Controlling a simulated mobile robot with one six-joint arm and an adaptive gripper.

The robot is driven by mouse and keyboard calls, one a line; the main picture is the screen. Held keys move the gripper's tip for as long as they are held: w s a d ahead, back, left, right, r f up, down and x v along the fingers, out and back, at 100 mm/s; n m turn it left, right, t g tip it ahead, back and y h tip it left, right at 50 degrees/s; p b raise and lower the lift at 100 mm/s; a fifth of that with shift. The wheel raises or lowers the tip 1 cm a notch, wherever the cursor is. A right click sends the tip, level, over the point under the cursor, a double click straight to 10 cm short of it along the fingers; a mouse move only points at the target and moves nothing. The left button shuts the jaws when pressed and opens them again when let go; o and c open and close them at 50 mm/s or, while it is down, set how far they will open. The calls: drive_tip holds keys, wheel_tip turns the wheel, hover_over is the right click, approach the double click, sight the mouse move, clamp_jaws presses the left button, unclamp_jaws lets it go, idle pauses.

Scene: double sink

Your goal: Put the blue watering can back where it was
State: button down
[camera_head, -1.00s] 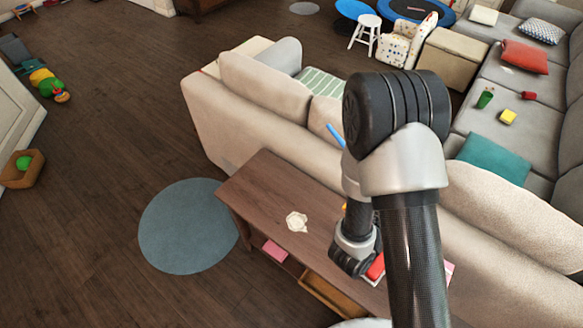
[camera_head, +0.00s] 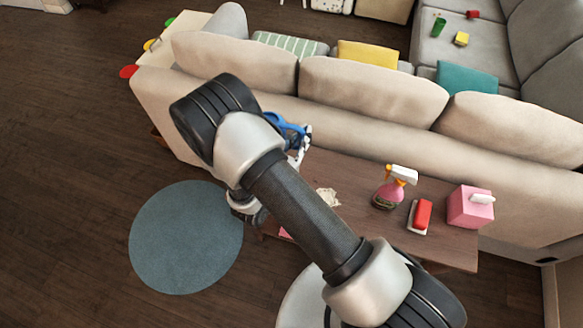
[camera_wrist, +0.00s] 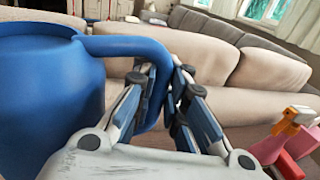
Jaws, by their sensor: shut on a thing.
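The blue watering can (camera_head: 283,124) is mostly hidden behind my arm in the head view, with the sofa back behind it. In the wrist view its round blue body (camera_wrist: 45,95) fills the left side, and its handle (camera_wrist: 125,47) curves across to my fingers. My gripper (camera_wrist: 162,82) is shut on that handle. In the head view my gripper (camera_head: 300,148) shows just right of the can, by the left end of the wooden table (camera_head: 345,172). Whether the can touches the table is hidden.
On the table are a crumpled white item (camera_head: 327,198), a pink spray bottle (camera_head: 391,188), a red sponge-like block (camera_head: 421,214) and a pink tissue box (camera_head: 470,207). The beige sofa (camera_head: 372,92) stands behind. A round blue rug (camera_head: 186,238) lies on clear floor at left.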

wheel_tip(320, 180, down, 16)
drive_tip(key=b, duration=0.5)
drive_tip(key=shift+f+b, duration=0.15)
drive_tip(key=shift+b, duration=0.15)
drive_tip(key=c, duration=2.1)
unclamp_jaws()
drive_tip(key=shift+f, duration=0.1)
drive_tip(key=shift+c, duration=0.2)
drive_tip(key=o, duration=0.5)
